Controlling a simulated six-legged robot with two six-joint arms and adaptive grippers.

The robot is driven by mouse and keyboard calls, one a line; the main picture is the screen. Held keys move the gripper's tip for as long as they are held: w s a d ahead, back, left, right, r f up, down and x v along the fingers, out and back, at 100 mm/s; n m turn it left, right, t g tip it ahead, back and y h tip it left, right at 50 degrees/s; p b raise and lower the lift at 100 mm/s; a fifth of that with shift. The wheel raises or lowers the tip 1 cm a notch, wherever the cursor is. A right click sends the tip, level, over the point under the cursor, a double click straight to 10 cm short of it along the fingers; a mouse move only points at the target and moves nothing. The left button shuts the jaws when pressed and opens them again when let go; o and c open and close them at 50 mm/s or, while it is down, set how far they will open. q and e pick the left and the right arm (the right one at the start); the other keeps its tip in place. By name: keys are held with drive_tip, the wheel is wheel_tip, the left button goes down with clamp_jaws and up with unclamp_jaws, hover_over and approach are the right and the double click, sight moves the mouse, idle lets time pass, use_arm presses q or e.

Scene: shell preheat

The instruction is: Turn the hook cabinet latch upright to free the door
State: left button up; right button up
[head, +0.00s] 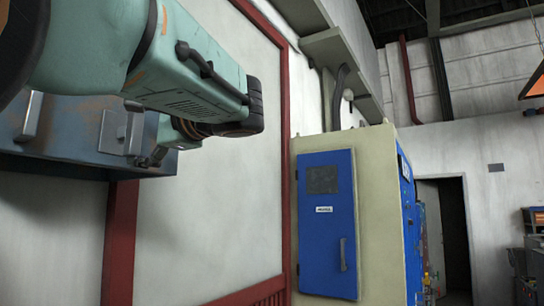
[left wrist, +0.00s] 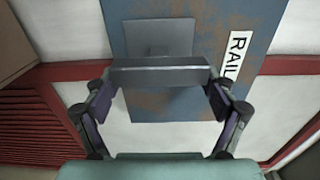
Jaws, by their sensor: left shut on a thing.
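The hook cabinet latch is a grey bar in front of a square grey plate (head: 112,130) on the blue-grey, rust-stained cabinet (head: 70,118) at the left of the head view. In the left wrist view the latch bar (left wrist: 160,74) lies across the picture, roughly along the line of the red post, so it looks about upright. My left gripper (head: 150,158) is at the latch; in the left wrist view its two fingers (left wrist: 162,92) are closed on the bar's ends. The gripper partly hides the latch in the head view. My right gripper is not in view.
A grey handle (head: 30,117) stands left of the latch. A white label reading RAIL (left wrist: 236,52) is on the cabinet face. A red post (head: 122,235) runs below the cabinet. A beige cabinet with a blue door (head: 327,230) stands to the right.

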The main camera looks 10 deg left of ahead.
use_arm(q)
drive_tip(key=o, duration=0.7)
drive_tip(key=shift+a, duration=0.1)
drive_tip(key=o, duration=0.3)
drive_tip(key=shift+a, duration=0.25)
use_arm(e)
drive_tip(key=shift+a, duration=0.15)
